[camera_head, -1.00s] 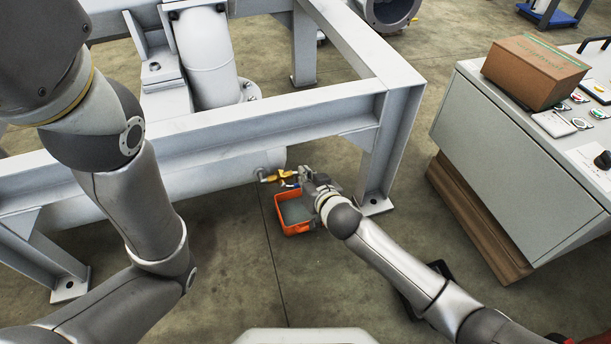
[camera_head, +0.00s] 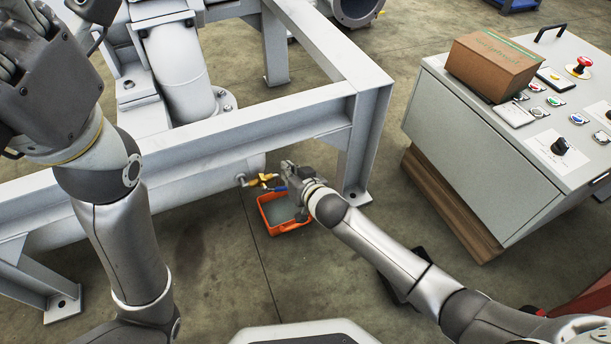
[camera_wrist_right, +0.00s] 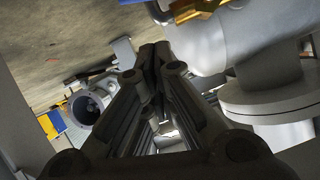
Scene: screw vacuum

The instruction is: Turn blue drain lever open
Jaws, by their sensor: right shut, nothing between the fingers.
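The brass drain valve (camera_head: 261,180) sticks out from the end of the grey pipe under the frame. Its small blue lever (camera_head: 280,188) shows just right of the brass body, partly hidden by my gripper. My right gripper (camera_head: 287,174) is shut and empty, close beside the valve and lever; I cannot tell whether it touches the lever. In the right wrist view, my closed fingers (camera_wrist_right: 152,58) point up the picture, and the brass valve (camera_wrist_right: 195,10) is cut by the top edge. My left gripper (camera_head: 22,75) is raised at the upper left, its fingertips not clear.
An orange tray (camera_head: 265,222) stands on the floor below the valve. The grey steel frame (camera_head: 250,135) spans above it, with a leg (camera_head: 362,150) to the right. A control console (camera_head: 490,165) carrying a cardboard box (camera_head: 490,65) stands at the right.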

